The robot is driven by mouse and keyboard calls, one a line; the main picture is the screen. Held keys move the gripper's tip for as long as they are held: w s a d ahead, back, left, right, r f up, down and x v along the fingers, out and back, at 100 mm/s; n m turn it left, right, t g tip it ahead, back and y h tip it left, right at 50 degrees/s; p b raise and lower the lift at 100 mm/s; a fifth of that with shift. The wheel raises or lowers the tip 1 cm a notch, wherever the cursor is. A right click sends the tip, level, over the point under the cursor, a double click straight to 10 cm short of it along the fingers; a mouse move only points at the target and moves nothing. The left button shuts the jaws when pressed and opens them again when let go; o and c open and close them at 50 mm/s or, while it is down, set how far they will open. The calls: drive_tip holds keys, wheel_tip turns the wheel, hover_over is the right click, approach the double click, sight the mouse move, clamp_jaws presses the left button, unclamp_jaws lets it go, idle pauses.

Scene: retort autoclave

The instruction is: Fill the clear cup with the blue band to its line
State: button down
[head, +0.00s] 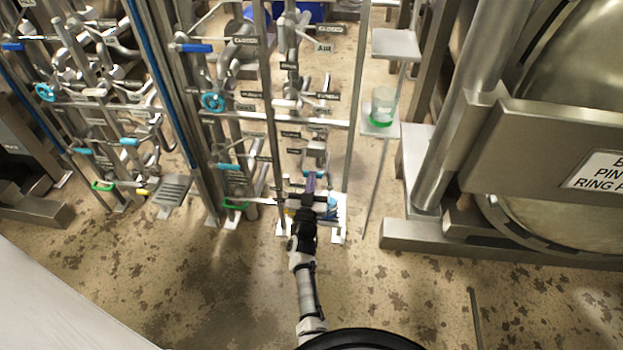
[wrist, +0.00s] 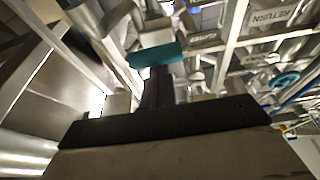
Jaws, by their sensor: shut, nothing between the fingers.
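My gripper (head: 304,212) is low at the middle pipe rack in the head view, its fingers pointing away from me. In the wrist view my gripper (wrist: 155,88) has its dark fingers together and empty. A teal lever handle (wrist: 155,55) lies across just beyond the fingertips; whether they touch, I cannot tell. A clear cup with a green band (head: 382,106) stands upright on a small stand.
Pipes with a blue lever (head: 195,48), a teal handwheel (head: 213,101) and a green handle (head: 235,206) stand left of my gripper. A grated tray (head: 172,194) is farther left. A large steel vessel (head: 565,120) fills the right. The floor in front is clear.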

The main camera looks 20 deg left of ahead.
drive_tip(key=shift+d+f, duration=0.35)
drive_tip(key=shift+f, duration=0.5)
wheel_tip(320, 180, up, 22)
drive_tip(key=p, duration=1)
drive_tip(key=shift+a+f, duration=0.15)
drive_tip(key=shift+a, duration=0.2)
